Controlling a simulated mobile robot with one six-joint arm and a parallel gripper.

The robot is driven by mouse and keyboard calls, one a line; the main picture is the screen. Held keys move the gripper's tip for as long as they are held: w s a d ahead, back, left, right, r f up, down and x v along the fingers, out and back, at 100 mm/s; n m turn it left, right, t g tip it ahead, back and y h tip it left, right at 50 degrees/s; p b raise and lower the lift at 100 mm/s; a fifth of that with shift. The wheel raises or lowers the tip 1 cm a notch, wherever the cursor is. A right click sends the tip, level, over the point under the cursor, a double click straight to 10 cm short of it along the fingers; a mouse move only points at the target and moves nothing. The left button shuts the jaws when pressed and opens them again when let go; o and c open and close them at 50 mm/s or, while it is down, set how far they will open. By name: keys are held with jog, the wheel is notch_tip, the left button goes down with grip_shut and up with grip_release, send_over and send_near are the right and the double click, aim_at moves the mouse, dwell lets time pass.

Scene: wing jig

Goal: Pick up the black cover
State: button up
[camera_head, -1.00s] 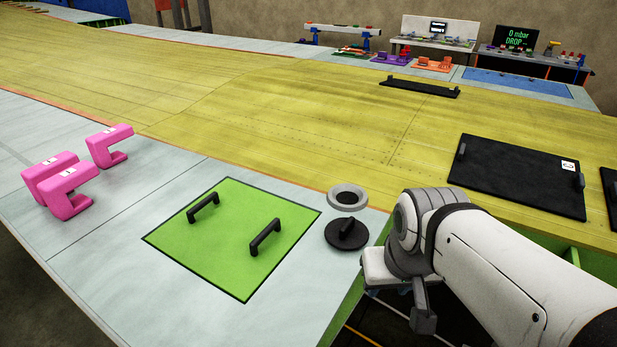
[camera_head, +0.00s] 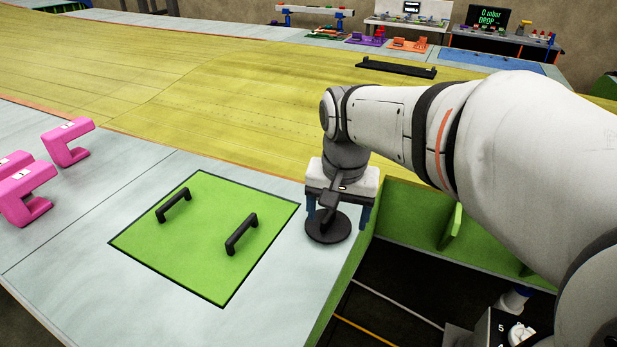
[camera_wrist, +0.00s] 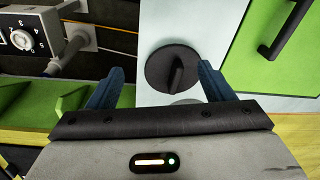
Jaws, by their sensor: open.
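The black cover (camera_head: 326,231) is a round disc with a raised bar handle. It lies flat on the pale grey surface, right of the green panel (camera_head: 200,262). My gripper (camera_head: 338,214) is open just above it, with blue fingers pointing down. In the wrist view the cover (camera_wrist: 160,77) lies between the fingertips of my gripper (camera_wrist: 161,68), closer to the right finger; its handle stands near that finger. I cannot tell whether they touch. The gripper hides part of the cover in the head view.
A grey ring (camera_wrist: 186,102) lies beside the cover, mostly hidden by my gripper. The green panel has two black handles. Pink clamps (camera_head: 68,143) stand at left. The surface edge drops to an open green-ribbed bay (camera_head: 420,215) at right.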

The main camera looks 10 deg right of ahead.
aim_at(329, 215)
jog(key=o, duration=0.5)
jog(key=w+m, duration=0.1)
jog(key=w, duration=0.1)
jog(key=w+m+g, duration=0.1)
jog(key=w, duration=0.2)
jog(key=shift+r+m, duration=0.1)
jog(key=shift+m, duration=0.2)
jog(key=shift+c, duration=0.2)
jog(key=shift+o, duration=0.3)
jog(key=shift+w, duration=0.3)
notch_tip(329, 215, down, 8)
jog(key=shift+w+r+p, duration=0.1)
jog(key=shift+r+p, duration=0.05)
jog(key=shift+p, duration=0.25)
jog(key=shift+c, duration=0.4)
jog(key=c, duration=0.8)
